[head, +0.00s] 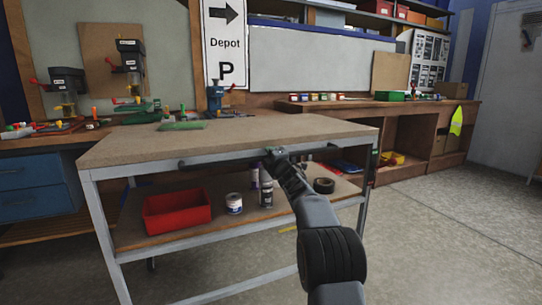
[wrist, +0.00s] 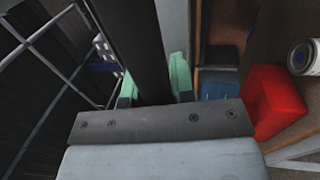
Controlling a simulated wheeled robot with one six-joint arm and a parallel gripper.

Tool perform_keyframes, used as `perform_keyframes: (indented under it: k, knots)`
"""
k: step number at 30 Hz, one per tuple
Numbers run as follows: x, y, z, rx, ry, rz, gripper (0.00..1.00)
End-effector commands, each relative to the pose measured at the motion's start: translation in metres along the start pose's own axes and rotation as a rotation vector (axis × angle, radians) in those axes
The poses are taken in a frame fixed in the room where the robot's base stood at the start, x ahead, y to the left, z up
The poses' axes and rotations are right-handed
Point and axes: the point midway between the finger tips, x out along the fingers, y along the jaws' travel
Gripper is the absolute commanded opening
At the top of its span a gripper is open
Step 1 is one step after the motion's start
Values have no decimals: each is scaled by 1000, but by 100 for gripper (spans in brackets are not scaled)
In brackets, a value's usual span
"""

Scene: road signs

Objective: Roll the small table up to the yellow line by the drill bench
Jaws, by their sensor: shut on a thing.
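The small table (head: 230,139) has a brown top, a grey metal frame and a lower shelf, and stands right in front of me. A dark handle bar (head: 222,159) runs along its near edge. My gripper (head: 274,153) is shut on this bar right of its middle. In the wrist view the dark bar (wrist: 140,45) passes between the green fingertips of my gripper (wrist: 153,85). The drill bench (head: 60,148) with drill presses (head: 128,62) stands behind the table at left. A short yellow strip (head: 288,229) shows on the floor below the shelf, partly hidden by my arm.
The lower shelf carries a red bin (head: 177,211), a white can (head: 234,204), a spray can (head: 266,193) and a dark roll (head: 324,185). A wooden workbench (head: 430,115) lines the back right. The floor (head: 450,225) at right is clear.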

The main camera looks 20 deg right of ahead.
Motion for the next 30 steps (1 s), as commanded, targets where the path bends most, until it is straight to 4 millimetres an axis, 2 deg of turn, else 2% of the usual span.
perform_keyframes:
  k: [1,2,9,20,25,30]
  knots:
    - [1,4,-1,-1,2,7,0]
    - [1,4,-1,-1,2,7,24]
    - [0,3,1,-1,0,5,47]
    - [-5,2,2,-1,-2,3,48]
    - [-24,1,2,0,-2,3,48]
    - [-54,2,2,1,-2,4,48]
